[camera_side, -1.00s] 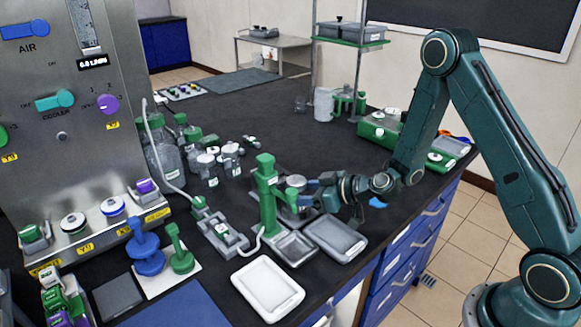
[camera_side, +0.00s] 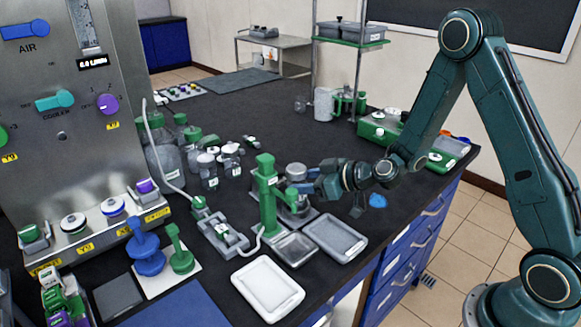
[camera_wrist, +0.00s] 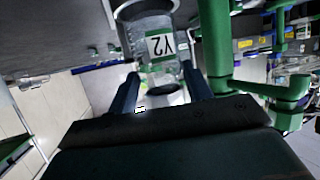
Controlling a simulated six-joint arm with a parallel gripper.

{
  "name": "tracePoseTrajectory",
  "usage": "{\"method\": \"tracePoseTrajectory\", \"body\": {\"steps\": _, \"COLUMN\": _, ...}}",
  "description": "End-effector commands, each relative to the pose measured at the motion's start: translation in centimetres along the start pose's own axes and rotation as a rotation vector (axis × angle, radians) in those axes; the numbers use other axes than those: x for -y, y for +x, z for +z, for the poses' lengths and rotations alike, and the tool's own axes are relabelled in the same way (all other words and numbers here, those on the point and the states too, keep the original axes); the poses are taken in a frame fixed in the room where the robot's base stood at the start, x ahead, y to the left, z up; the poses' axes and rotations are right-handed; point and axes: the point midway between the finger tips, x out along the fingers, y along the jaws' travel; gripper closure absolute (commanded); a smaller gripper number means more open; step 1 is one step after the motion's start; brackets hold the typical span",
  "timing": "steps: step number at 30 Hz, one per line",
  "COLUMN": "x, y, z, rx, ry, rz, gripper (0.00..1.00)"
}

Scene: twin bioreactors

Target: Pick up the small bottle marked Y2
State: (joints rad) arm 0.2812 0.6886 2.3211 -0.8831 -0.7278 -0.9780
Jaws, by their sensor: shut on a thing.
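The small bottle marked Y2 (camera_wrist: 160,42) is clear with a white label and fills the top middle of the wrist view, its label upside down there. My gripper (camera_wrist: 162,76) has its two dark blue fingers on either side of the bottle and is shut on it. In the side view my gripper (camera_side: 309,188) is just right of the green stand, and a grey bottle top (camera_side: 296,171) shows at the fingertips. The bottle's lower part is mostly hidden there by the stand's arm and my gripper.
The green stand (camera_side: 266,195) is close beside the bottle; its post also shows in the wrist view (camera_wrist: 215,45). A metal tray (camera_side: 294,249), a grey tray (camera_side: 335,238) and a white tray (camera_side: 268,289) lie in front. Other bottles (camera_side: 208,170) stand to the left.

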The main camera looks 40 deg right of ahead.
Motion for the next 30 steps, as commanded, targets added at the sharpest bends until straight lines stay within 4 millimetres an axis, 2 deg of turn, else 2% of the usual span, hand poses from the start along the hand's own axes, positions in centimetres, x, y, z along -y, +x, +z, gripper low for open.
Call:
{"method": "tracePoseTrajectory", "body": {"steps": 24, "x": 0.0, "y": -4.8, "z": -11.7, "rx": -0.006, "ry": -0.003, "rz": 0.001, "gripper": 0.77}}
{"method": "tracePoseTrajectory", "body": {"steps": 30, "x": 0.0, "y": -5.7, "z": -13.8, "rx": -0.004, "ry": -0.002, "rz": 0.0, "gripper": 0.77}}
